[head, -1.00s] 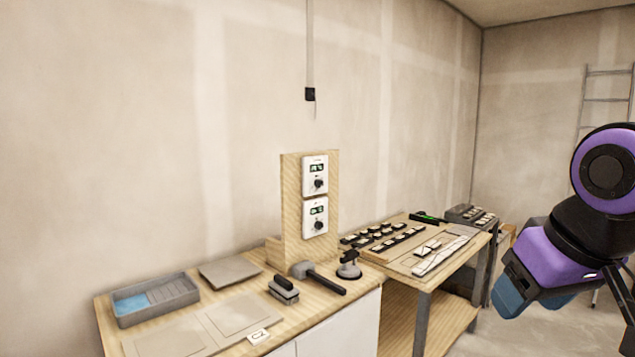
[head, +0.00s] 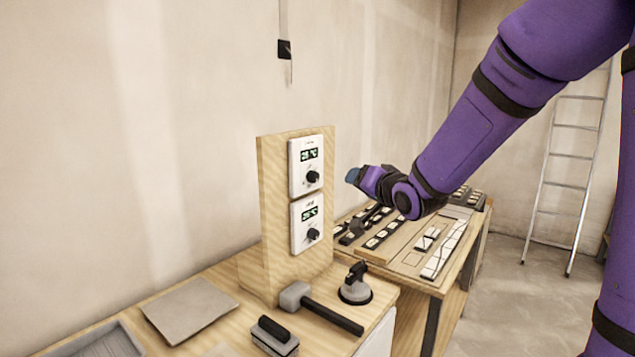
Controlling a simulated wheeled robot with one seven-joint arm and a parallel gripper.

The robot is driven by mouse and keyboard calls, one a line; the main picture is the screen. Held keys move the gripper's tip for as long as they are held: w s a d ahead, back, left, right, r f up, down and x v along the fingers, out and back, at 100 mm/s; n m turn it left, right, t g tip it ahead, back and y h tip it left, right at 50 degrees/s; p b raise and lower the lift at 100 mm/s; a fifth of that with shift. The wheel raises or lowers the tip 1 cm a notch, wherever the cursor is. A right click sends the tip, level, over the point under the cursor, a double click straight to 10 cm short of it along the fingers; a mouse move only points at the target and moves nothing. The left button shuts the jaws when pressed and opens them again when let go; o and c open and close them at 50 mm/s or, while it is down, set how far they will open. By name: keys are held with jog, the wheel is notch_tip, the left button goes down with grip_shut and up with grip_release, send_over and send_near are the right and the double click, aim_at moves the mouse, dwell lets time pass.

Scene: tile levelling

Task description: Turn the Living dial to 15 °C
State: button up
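Two white thermostats are mounted one above the other on an upright wooden board (head: 277,200). The upper thermostat (head: 299,183) and the lower thermostat (head: 299,243) each have a small green-lit display and a black dial, the upper dial (head: 312,177) and the lower dial (head: 312,235). The labels and readings are too small to read surely, so I cannot tell which one is Living. My gripper (head: 353,175) is to the right of the upper thermostat, apart from it in the picture, pointing left toward the board. Its fingers are too small and dark to tell their opening.
A rubber mallet (head: 322,308), a suction cup (head: 355,284) and a grout float (head: 274,335) lie on the bench before the board. A grey tile (head: 190,309) lies left. A second table (head: 400,262) with tile pieces stands behind, right. A ladder (head: 567,180) leans at the far wall.

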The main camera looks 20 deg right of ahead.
aim_at(316, 179)
jog(key=w+a+f+m+t+y, duration=0.2)
jog(key=w+a+f+t+y, duration=0.1)
jog(key=w+f+y, duration=0.2)
jog(key=x, duration=1)
jog(key=shift+w+a+r, duration=0.1)
jog(key=shift+w+a, duration=0.05)
jog(key=shift+w, duration=0.1)
jog(key=c, duration=0.9)
jog(key=shift+n, duration=0.3)
